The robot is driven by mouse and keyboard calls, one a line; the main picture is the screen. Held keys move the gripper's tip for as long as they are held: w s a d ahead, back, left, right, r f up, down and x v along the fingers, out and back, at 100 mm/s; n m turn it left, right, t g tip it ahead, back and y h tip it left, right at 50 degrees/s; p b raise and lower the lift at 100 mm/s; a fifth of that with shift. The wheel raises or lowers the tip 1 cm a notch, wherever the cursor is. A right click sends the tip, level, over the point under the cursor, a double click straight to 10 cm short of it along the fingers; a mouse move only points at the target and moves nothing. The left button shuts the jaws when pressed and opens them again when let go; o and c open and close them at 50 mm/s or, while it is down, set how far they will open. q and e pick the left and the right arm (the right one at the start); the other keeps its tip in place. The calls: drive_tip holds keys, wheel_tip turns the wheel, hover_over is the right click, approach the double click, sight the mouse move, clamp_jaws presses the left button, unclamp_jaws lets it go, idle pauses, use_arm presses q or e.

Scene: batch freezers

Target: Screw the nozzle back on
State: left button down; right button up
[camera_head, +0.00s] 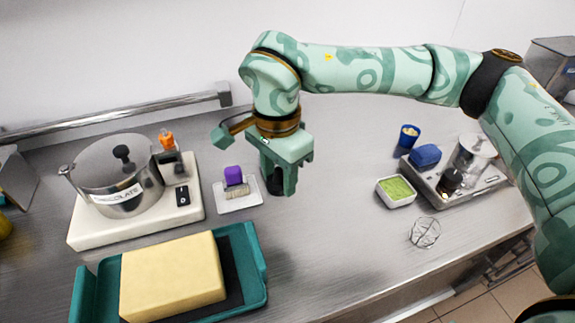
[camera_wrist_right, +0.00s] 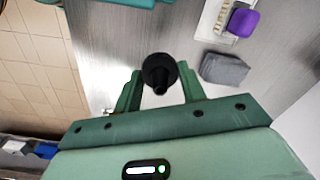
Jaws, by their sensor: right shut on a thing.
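My right gripper (camera_head: 280,180) hangs over the counter in the middle of the head view, just right of the white tray. In the right wrist view my right gripper (camera_wrist_right: 161,88) is shut on a black round nozzle (camera_wrist_right: 160,70) with a narrower tip, held between its two fingers. The nozzle is clear of the chocolate machine, a steel pot (camera_head: 118,180) on a cream base (camera_head: 130,228) at the left. I cannot make out a bare threaded spot for the nozzle. My left gripper is not in view.
A white tray (camera_head: 240,203) holds a brush and a purple sponge (camera_head: 233,175). A grey block (camera_wrist_right: 224,69) lies near it. A teal tray (camera_head: 256,290) with a yellow block (camera_head: 172,275) is in front.

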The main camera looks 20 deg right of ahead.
idle(0.4)
drive_tip(key=s+d+f+n, duration=0.5)
drive_tip(key=s+n, duration=0.3)
drive_tip(key=n, duration=0.6)
drive_tip(key=shift+s+d+f, duration=0.15)
drive_tip(key=shift+d, duration=0.55)
